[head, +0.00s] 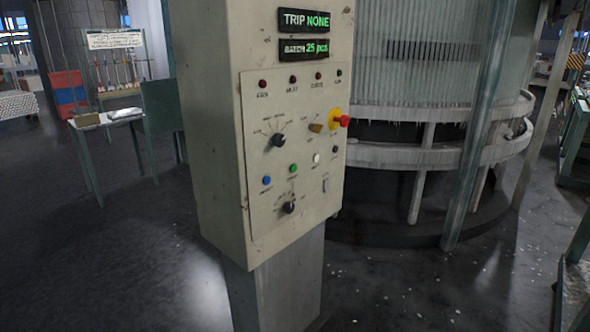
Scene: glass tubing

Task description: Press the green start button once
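The green button (293,168) is a small round button on the front panel of a cream control box (215,130). It sits between a blue button (267,181) on its left and a white button (316,158) on its right. A black rotary knob (279,140) is above it and another black knob (289,207) is below it. A red mushroom button on a yellow base (336,120) stands out at the panel's right. The displays at the top read "TRIP NONE" (304,20) and "BATCH 25 pcs" (304,49). My gripper is not in view.
The box stands on a grey pedestal (275,290). A large round machine with a ring rail (425,157) stands behind it to the right. A small table (107,121) is at the left. The floor at the front left is clear.

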